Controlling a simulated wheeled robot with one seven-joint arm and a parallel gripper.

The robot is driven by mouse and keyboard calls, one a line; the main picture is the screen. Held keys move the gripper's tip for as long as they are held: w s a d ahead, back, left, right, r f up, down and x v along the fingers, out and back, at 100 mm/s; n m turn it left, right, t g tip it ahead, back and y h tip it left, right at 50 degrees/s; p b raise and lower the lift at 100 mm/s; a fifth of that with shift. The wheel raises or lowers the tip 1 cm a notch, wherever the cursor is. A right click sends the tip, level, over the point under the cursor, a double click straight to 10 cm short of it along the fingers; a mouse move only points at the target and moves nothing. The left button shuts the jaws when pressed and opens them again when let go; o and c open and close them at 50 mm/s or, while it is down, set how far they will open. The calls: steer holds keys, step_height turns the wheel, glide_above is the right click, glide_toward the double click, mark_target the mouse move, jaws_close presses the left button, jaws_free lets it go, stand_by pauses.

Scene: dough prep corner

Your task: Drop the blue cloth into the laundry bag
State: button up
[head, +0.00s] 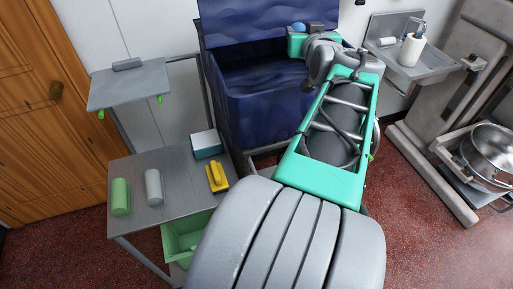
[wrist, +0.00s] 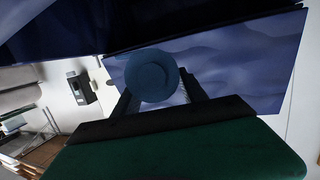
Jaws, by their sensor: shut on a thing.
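The laundry bag (head: 262,117) is a large dark blue bag in a metal frame, with its lid standing up at the back and its top open. My gripper (wrist: 155,88) is shut on a rolled blue cloth (wrist: 152,72), seen end-on between the two fingers in the wrist view. In the head view a small part of the blue cloth (head: 298,28) shows beyond my green wrist, over the bag's open top near the raised lid. My arm hides the bag's right side and most of the gripper there.
A grey cart (head: 171,170) at the left carries a green roll (head: 120,197), a grey roll (head: 154,187), a white-and-teal box (head: 207,144) and a yellow brush (head: 217,177). A green bin (head: 187,236) sits below. A sink (head: 424,64) is at the right.

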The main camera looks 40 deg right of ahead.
step_height(320, 180, down, 4)
steer(key=shift+r+b, duration=0.25)
steer(key=shift+b, duration=0.25)
steer(key=o, duration=1.5)
steer(key=shift+a, duration=0.1)
